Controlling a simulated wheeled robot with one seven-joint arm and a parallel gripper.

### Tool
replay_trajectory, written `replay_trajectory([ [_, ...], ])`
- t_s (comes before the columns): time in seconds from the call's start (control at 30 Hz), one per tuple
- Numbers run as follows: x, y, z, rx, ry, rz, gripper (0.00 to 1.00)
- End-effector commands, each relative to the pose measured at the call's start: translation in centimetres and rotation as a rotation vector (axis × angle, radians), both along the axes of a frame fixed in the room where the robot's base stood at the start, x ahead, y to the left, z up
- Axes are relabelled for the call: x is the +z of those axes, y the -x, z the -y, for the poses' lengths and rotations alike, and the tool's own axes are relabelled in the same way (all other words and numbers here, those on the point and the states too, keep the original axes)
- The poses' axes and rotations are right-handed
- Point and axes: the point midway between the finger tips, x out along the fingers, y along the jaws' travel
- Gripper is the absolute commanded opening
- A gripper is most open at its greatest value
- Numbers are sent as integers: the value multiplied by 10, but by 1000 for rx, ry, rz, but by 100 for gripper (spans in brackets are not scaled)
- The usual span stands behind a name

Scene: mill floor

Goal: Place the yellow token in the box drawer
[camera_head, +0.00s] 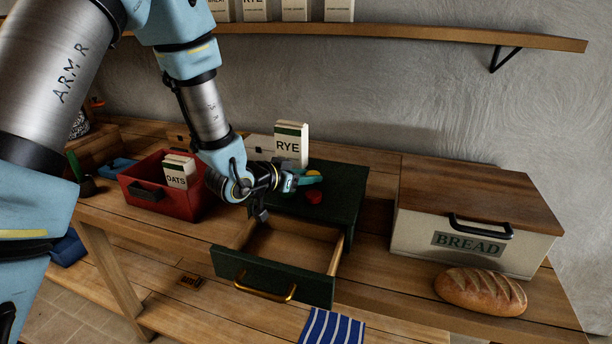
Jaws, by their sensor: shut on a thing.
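The yellow token (313,173) shows as a small yellow patch between the fingers of my gripper (309,177), above the top of the dark green box (340,180). My gripper is shut on it, and the fingers hide part of it. The box drawer (258,283) is pulled out at the front of the box, with a dark green front and a brass handle. Its visible wooden inside looks empty, though my wrist hides part of its back left. A red token (314,197) lies on the box top, just below my gripper in the picture.
A RYE carton (291,145) stands behind my gripper. A red bin (150,207) with an OATS carton (177,172) is at left. A BREAD box (462,240) and a loaf (481,291) are at right. A striped cloth (331,327) lies in front; a shelf (430,35) runs above.

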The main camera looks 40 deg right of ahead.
Motion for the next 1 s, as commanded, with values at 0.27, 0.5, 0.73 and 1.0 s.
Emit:
replay_trajectory([
  [0.27, -3, 0, 0, 0, 0, 0, 59],
  [0.5, -3, 0, 0, 0, -1, 0, 74],
  [0.73, 2, 0, 0, 0, 0, 0, 74],
  [1.0, 16, 6, -41, 3, 1, 0, 74],
])
